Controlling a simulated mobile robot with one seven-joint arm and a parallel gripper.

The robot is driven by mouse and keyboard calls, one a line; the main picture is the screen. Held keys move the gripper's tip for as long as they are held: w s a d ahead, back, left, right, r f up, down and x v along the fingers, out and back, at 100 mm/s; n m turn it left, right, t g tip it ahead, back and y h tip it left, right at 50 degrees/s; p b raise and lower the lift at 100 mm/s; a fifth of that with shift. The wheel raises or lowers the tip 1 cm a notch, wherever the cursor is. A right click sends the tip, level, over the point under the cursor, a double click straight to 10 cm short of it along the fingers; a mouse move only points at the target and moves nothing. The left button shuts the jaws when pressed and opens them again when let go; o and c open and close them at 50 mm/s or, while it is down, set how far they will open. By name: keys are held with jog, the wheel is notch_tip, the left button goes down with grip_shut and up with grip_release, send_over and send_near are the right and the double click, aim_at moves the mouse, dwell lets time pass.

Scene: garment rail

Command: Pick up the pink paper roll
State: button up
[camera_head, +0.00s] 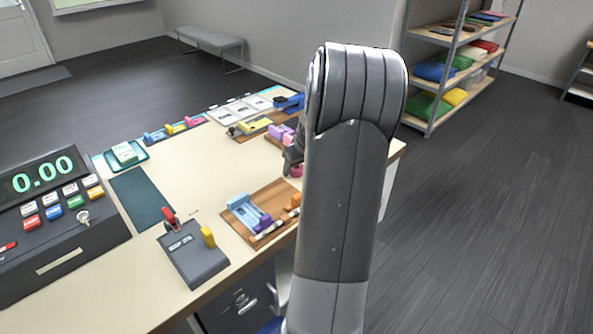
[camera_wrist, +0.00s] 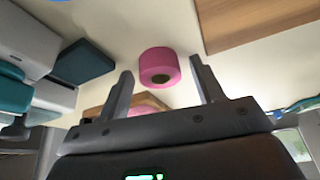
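The pink paper roll (camera_wrist: 159,66) stands on the pale table top in the wrist view, with its dark hollow core facing the camera. My gripper (camera_wrist: 160,82) is open, its two fingers apart, and the roll shows between and beyond the fingertips. I cannot tell from this view how far the tips are from it. In the head view, a small part of the pink roll (camera_head: 297,170) shows beside my arm, just below my gripper (camera_head: 292,158). My arm hides the rest of that area.
A wooden tray (camera_head: 262,213) with blue, purple and orange items lies in front. Pink and purple items (camera_head: 281,134) sit behind. The table's middle (camera_head: 215,160) is clear.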

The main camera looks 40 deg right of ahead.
jog(key=c, duration=0.9)
jog(key=shift+r, duration=0.1)
